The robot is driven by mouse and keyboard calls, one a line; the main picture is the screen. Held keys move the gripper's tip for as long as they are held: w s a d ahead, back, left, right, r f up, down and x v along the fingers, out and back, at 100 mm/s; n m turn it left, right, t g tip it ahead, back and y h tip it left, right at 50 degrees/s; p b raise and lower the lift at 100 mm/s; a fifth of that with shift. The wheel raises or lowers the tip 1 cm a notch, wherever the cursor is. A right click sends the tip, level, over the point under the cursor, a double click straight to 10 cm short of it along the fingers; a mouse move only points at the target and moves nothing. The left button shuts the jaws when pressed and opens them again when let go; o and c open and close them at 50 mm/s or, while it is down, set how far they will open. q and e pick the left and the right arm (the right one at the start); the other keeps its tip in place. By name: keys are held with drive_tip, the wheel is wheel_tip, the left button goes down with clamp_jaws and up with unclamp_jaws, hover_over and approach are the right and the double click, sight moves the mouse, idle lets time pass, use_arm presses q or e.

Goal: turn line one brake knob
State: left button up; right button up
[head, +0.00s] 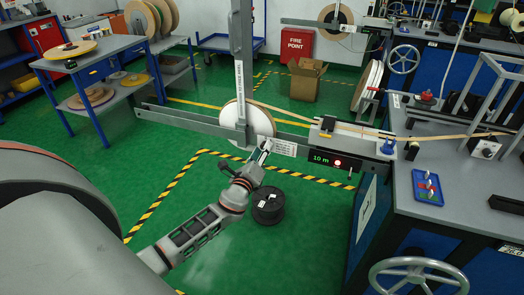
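A white tape reel (262,122) hangs on a grey horizontal payoff arm (185,119), behind an upright post (241,60). My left gripper (265,146) reaches up from below, its fingertips in front of the reel's lower right edge and close to the arm. The gripper is small here; I cannot tell whether its fingers are apart or closed, or whether they touch anything. I cannot make out the line one brake knob for certain; the post and gripper cover part of the reel. My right gripper is not in view.
A display reading "10 m" (322,158) with a red light sits on the arm's right part. A bench (465,185) with a blue tray (427,187) and handwheel (417,276) stands right. A black spool (268,206) lies on the green floor below the gripper.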

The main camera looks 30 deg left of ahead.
use_arm(q)
drive_tip(key=shift+w, duration=0.25)
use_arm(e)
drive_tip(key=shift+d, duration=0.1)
use_arm(q)
clamp_jaws()
